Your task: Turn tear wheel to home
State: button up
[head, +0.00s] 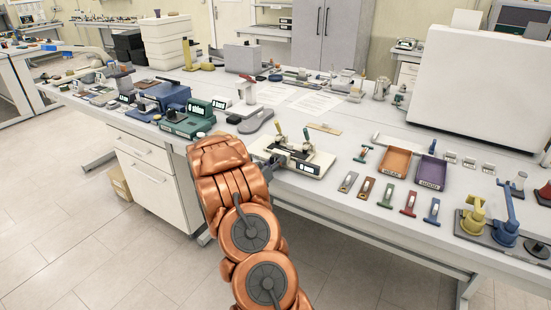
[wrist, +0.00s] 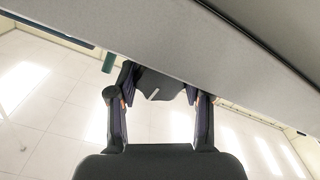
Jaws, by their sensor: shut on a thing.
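The tear tester (head: 291,157) is a cream bench device with two upright clamps and a small dark display, near the table's front edge. My copper-coloured arm reaches up to its left front side, and it mostly hides my gripper in the head view. In the wrist view, my gripper (wrist: 158,92) has its two dark fingers on either side of a dark part with a short white mark, which looks like the tear wheel (wrist: 160,82). The fingers are shut on it. The wheel's far side and the exact contact are hidden. I cannot read its angle against a home mark.
A grey slab-like edge (wrist: 230,50) crosses the wrist view just beyond the fingers. An orange tray (head: 395,161) and a purple tray (head: 431,172) lie right of the tester. A green device (head: 188,124) stands left.

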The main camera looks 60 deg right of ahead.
jog(key=shift+n+p, duration=0.3)
jog(key=shift+n, duration=0.3)
jog(key=o, duration=1.2)
jog(key=shift+c, duration=0.2)
